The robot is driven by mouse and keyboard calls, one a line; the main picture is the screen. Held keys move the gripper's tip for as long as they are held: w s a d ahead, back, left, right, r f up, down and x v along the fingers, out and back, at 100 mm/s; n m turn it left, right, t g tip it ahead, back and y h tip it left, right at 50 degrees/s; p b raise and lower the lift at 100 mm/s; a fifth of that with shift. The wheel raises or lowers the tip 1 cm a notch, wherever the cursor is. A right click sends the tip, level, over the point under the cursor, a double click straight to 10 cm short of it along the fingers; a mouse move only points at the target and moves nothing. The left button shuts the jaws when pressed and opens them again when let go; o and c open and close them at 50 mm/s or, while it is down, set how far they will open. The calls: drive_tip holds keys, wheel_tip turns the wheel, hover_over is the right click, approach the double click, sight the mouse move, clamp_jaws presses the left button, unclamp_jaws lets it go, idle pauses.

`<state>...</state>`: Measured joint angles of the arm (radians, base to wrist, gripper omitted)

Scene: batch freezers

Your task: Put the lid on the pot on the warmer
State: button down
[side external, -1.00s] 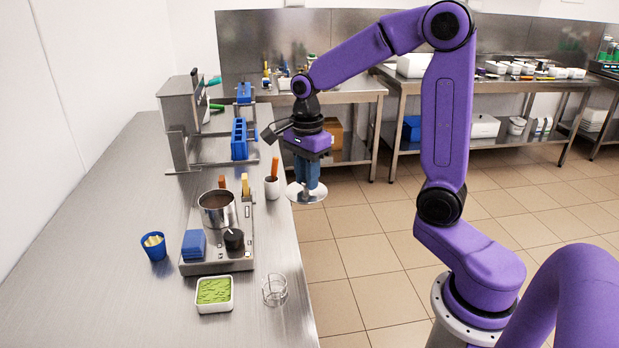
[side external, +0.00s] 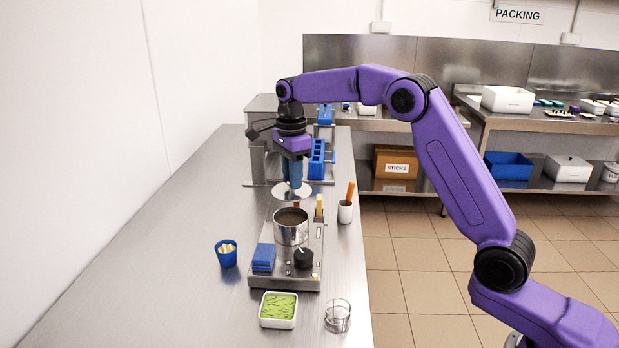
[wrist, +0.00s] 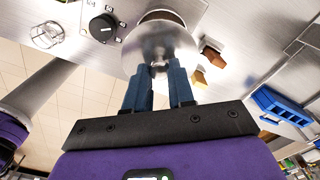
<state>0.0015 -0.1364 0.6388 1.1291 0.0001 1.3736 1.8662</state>
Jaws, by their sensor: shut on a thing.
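The lid (side external: 281,191) is a round shiny metal disc, held level by its top. My gripper (side external: 292,178) is shut on it with blue fingers pointing down. The lid also shows in the wrist view (wrist: 150,50), between the fingertips (wrist: 160,72). The pot (side external: 291,232) is a steel pan with brown contents. It stands open on the warmer (side external: 300,282), a flat metal unit on the bench. The lid is above the pot and apart from it, slightly toward the bench's far end. In the wrist view the lid covers part of the pot (wrist: 165,14).
The bench at left is clear.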

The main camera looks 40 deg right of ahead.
sight(291, 197)
drive_tip(key=shift+w+a+f, duration=0.1)
drive_tip(key=shift+w+a, duration=0.05)
drive_tip(key=shift+f, duration=2.9)
drive_tip(key=shift+f, duration=0.35)
drive_tip(key=shift+c, duration=2)
unclamp_jaws()
drive_tip(key=shift+r, duration=3.5)
